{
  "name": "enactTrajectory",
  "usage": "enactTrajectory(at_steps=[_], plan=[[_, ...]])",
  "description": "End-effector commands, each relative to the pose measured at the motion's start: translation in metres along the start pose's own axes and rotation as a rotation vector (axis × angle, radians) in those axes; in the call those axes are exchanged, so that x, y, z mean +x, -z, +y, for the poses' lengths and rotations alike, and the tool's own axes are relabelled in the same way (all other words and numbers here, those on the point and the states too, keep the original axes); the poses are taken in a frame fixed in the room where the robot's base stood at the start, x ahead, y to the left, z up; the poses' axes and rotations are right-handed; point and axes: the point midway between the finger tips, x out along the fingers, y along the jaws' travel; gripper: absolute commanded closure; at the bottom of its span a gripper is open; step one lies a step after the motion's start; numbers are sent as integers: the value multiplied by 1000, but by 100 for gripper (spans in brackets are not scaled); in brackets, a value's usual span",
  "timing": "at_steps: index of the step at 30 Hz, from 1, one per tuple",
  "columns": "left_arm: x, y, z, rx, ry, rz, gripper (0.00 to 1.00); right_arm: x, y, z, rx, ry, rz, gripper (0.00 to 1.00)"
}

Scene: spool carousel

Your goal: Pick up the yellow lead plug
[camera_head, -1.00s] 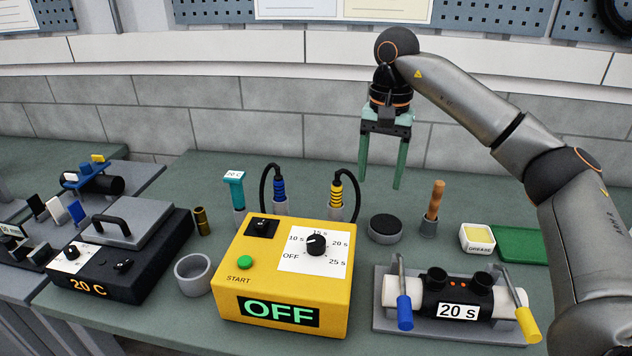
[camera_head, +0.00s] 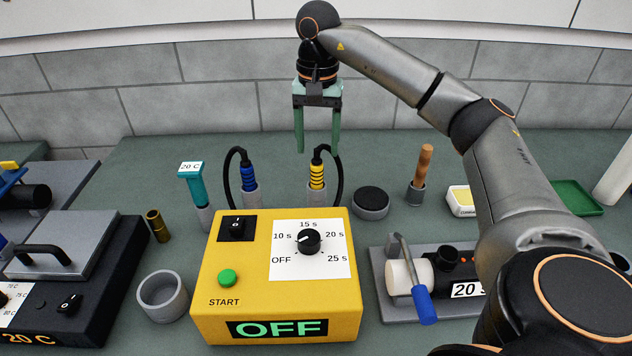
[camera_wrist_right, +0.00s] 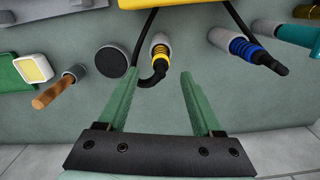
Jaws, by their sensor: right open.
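The yellow lead plug (camera_head: 317,174) stands upright in a grey holder behind the yellow box, with its black cable looping from its top down to the right. In the right wrist view the plug (camera_wrist_right: 160,50) shows ahead of the fingertips, roughly between their lines. My right gripper (camera_head: 317,150) is open and empty, pointing down above and apparently behind the plug; it also shows in the right wrist view (camera_wrist_right: 158,75). I cannot tell the exact gap between the fingers and the plug. My left gripper is out of view.
The blue lead plug (camera_head: 248,178) stands in its own holder to the left. The yellow box (camera_head: 205,290) reads OFF. A black round pad (camera_head: 370,200) and a wooden-handled tool (camera_head: 422,165) stand to the right. A teal tool (camera_head: 193,185) marked 20 C stands left.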

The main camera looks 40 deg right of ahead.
Motion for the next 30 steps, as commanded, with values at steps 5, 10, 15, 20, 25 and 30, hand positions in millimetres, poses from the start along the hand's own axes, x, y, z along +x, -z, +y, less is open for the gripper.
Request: enactTrajectory(at_steps=[5,10,15,20,25,30], plan=[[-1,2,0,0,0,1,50,11,-1,0,-1,-1,0,33],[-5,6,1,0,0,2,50,36,-5,1,1,-3,-2,33],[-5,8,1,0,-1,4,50,55,-5,1,0,0,-1,33],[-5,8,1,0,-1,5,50,58,-5,0,-1,2,0,33],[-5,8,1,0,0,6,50,58,-5,0,-1,2,0,40],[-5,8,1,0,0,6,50,58,-5,0,-1,2,0,59]])
